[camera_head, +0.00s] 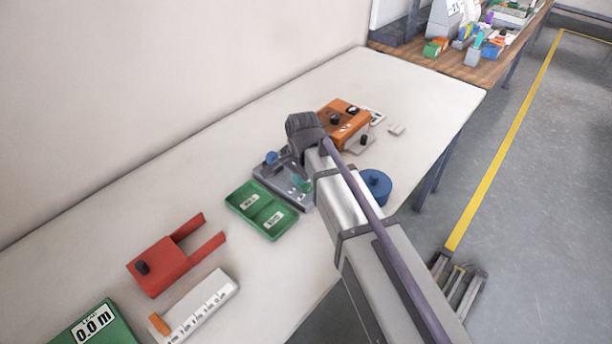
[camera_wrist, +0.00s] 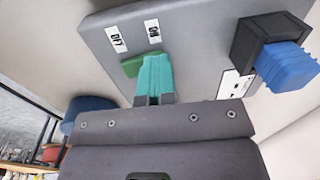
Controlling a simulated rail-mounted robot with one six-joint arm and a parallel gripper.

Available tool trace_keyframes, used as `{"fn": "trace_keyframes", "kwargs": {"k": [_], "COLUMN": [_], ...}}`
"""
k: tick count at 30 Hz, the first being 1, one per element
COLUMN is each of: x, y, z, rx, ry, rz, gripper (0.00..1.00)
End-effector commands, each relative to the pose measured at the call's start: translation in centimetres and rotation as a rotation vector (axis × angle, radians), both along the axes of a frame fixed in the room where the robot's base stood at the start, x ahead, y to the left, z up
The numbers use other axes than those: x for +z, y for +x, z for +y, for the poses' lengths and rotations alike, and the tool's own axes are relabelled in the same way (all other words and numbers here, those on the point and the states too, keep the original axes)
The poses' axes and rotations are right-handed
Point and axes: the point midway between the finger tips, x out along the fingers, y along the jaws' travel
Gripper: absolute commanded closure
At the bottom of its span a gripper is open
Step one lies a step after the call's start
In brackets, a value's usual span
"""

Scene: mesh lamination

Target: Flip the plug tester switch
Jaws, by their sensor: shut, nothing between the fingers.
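The plug tester is a grey box (camera_head: 268,181) on the white table, partly hidden by my arm in the head view. In the wrist view its grey panel (camera_wrist: 195,45) fills the upper middle, with OFF and ON labels seen upside down. Its green switch (camera_wrist: 131,67) sits below the labels, partly covered by my fingers. My gripper (camera_wrist: 155,68) is shut, its teal fingertips together and empty, right beside the switch; I cannot tell whether they touch. A blue plug (camera_wrist: 286,66) stands in a black holder on the panel, near a white outlet (camera_wrist: 236,84).
A green two-compartment tray (camera_head: 262,211) lies in front of the tester. An orange box (camera_head: 343,117) stands behind it and a blue round spool (camera_head: 376,184) to the right. A red fixture (camera_head: 160,265) and a white strip (camera_head: 205,306) lie nearer. The wall borders the table's left.

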Motion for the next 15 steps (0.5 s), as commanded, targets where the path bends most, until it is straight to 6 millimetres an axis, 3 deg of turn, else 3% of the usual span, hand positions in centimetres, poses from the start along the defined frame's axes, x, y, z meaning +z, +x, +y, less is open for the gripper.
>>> {"fn": "trace_keyframes", "kwargs": {"k": [15], "x": [0.7], "y": [-0.9], "z": [-1.2], "rx": [-0.001], "ry": [-0.001], "rz": [-0.001], "gripper": [1.00]}}
